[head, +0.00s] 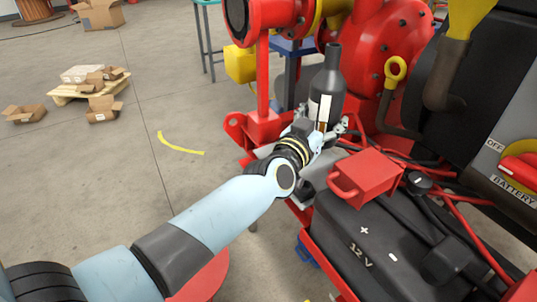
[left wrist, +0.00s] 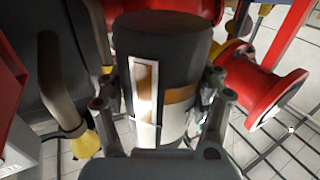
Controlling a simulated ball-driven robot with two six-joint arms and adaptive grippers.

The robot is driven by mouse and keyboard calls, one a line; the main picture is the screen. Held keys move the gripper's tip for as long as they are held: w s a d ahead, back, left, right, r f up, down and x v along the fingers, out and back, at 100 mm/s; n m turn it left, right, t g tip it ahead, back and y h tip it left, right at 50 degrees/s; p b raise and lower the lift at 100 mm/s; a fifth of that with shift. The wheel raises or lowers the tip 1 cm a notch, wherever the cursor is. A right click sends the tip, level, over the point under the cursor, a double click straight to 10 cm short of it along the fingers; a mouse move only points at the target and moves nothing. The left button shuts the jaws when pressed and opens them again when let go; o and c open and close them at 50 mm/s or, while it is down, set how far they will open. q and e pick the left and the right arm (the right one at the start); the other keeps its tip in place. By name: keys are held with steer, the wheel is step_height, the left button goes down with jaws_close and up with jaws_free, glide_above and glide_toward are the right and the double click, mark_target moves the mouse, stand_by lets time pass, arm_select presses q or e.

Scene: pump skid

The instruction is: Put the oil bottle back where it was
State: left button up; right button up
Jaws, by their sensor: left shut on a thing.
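The oil bottle (head: 327,88) is dark grey with a narrow neck and a pale label strip with a brown band. It stands upright in the head view, in front of the red pump. My left gripper (head: 322,132) is shut on the bottle's lower part. In the left wrist view the bottle (left wrist: 178,60) fills the middle, with the fingers of my left gripper (left wrist: 165,108) on both sides of it. The bottle's underside is hidden, so I cannot tell whether it touches a surface. My right gripper is not in view.
A black 12 V battery (head: 375,240) and a red box with a handle (head: 366,174) lie right of the gripper. Red pump parts (head: 385,50) stand behind the bottle. A red flanged pipe (left wrist: 270,88) is close beside it. Open floor (head: 130,180) lies left.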

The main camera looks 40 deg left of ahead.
arm_select(q)
steer(key=a+f+b, duration=0.2)
steer(key=a, duration=0.1)
steer(key=a+f+b, duration=0.3)
steer(key=a, duration=0.1)
steer(key=a+f+b, duration=0.2)
steer(key=a, duration=0.2)
steer(key=shift+w+a+f+b, duration=0.2)
steer(key=shift+w+b, duration=0.1)
steer(key=shift+w, duration=0.1)
step_height(320, 180, down, 4)
steer(key=b, duration=0.3)
steer(key=shift+b, duration=0.35)
steer(key=shift+r, duration=0.2)
steer(key=shift+f, duration=0.15)
steer(key=o, duration=1.4)
steer(key=shift+f, duration=0.1)
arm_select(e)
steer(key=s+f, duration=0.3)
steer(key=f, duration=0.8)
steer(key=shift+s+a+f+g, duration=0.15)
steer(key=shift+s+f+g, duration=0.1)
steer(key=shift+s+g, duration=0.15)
